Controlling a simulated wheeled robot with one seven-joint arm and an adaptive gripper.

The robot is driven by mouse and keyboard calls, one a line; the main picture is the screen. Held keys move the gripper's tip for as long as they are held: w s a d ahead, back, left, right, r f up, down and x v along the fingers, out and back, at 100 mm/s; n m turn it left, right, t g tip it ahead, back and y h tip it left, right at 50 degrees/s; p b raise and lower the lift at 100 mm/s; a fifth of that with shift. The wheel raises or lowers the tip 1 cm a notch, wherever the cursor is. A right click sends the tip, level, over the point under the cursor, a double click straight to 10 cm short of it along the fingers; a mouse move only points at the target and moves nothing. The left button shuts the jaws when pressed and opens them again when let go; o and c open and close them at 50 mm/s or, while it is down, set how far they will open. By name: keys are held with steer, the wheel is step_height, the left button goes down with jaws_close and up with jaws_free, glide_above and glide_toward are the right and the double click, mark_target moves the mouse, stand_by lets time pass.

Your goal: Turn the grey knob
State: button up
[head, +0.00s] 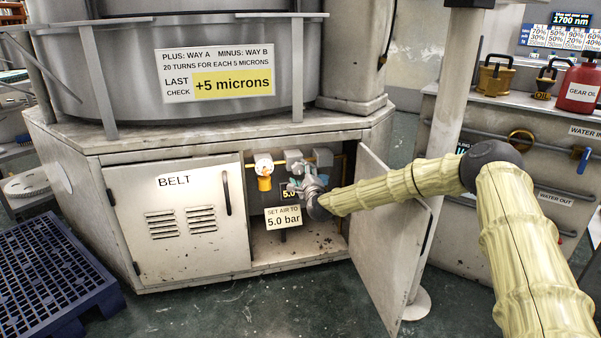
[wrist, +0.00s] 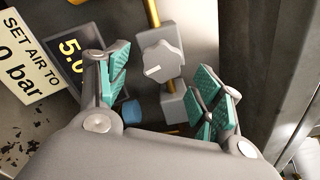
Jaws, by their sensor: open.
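The grey knob (wrist: 160,62), lobed with a white pointer line, shows in the wrist view on a grey block on a brass pipe. Its pointer line points left and slightly down. My gripper (wrist: 163,72) is open, with one teal-padded finger left of the knob and the other to its lower right. I see gaps between both fingers and the knob. In the head view my gripper (head: 301,182) reaches into the open cabinet, and I cannot make out the knob there. A dark display (wrist: 75,50) beside the knob is partly covered by my finger; "5.0" shows in the head view.
A sign reading "SET AIR TO 5.0 bar" (head: 283,218) stands inside the cabinet. The open door (head: 388,240) is close to my arm on the right. A blue round part (wrist: 133,112) lies below the left finger. A white-and-orange fitting (head: 264,172) is left of my gripper.

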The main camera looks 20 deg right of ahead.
steer(key=shift+s+a, duration=0.15)
steer(key=shift+s, duration=1.65)
